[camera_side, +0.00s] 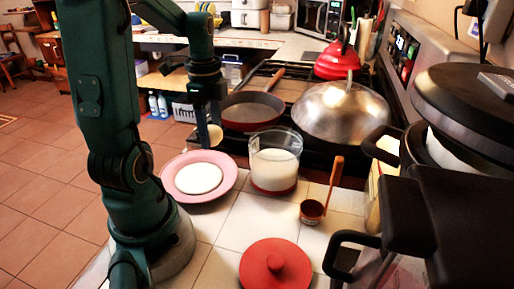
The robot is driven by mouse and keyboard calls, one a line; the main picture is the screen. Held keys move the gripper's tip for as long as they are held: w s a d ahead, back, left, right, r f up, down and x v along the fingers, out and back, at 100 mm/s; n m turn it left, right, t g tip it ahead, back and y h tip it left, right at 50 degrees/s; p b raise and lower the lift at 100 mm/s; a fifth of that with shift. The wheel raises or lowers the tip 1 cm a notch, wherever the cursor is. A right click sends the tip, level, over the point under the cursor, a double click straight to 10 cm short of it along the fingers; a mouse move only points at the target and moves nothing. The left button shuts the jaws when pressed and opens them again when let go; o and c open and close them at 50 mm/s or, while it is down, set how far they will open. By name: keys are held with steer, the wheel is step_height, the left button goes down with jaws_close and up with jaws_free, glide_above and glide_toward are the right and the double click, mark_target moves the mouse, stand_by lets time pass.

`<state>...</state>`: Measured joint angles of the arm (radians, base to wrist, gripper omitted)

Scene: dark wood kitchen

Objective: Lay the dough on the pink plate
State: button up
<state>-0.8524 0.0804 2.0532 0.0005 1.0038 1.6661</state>
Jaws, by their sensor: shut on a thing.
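The pink plate (229,178) lies on the white tiled counter, just right of my arm. A flat white round fills its middle; I cannot tell whether this is part of the plate or something lying on it. My gripper (208,122) points down above the plate's far edge. It is shut on a small pale rounded lump, which looks like the dough (209,138). The dough hangs under the fingers, apart from the white round. Its grasped upper part is hidden by the fingers.
A glass pot of white contents (274,168) stands close right of the plate. Near it are a small cup with an upright wooden handle (312,210) and a red lid (275,268). Behind are a pan (252,112) and a large metal dome (347,113). Bare tiles lie in front.

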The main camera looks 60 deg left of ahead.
mark_target(216, 173)
steer(key=shift+f, duration=4)
steer(key=shift+f, duration=0.25)
steer(key=shift+f, duration=0.25)
steer(key=o, duration=1.1)
steer(key=shift+c, duration=0.2)
steer(key=shift+r, duration=0.15)
